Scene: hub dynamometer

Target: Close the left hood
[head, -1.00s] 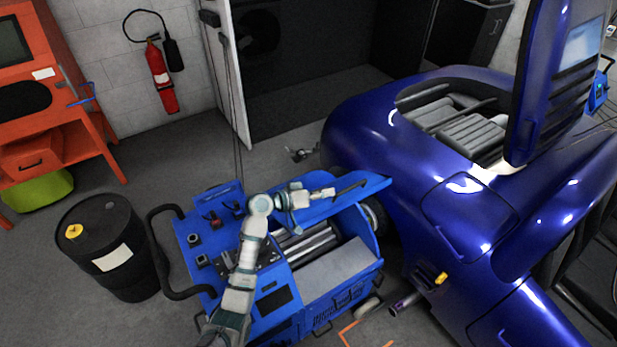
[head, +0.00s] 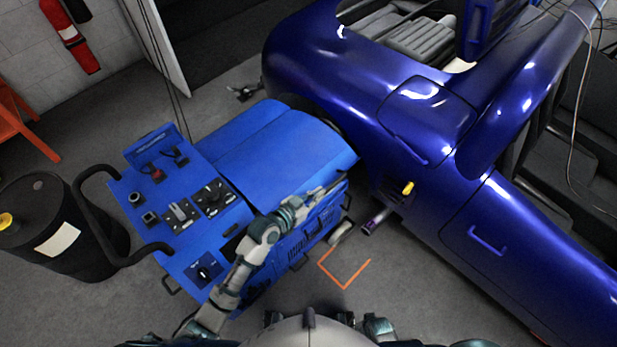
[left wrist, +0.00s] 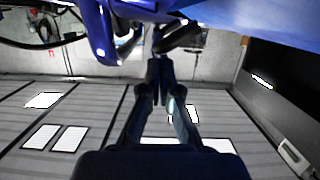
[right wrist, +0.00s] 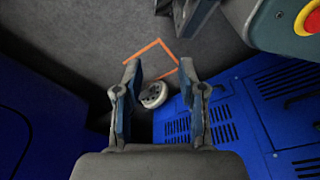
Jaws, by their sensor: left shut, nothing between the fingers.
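The blue dynamometer cart (head: 185,215) stands left of the car, its control panel on top. Its blue hood (head: 270,145) lies down over the roller bay, and no rollers show; I cannot tell whether it is fully seated. My left gripper (head: 335,183) is at the hood's near right edge, close to it; contact is unclear. In the left wrist view its fingers (left wrist: 158,68) are together and empty, with blue surface (left wrist: 265,20) above. In the right wrist view my right gripper (right wrist: 159,68) is open and empty, beside the cart's vented blue side (right wrist: 220,125).
The blue car (head: 420,120) stands close to the cart's right side. A black drum (head: 60,230) is at the left. A caster (right wrist: 153,95) and orange floor tape (head: 345,283) lie near the cart's front.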

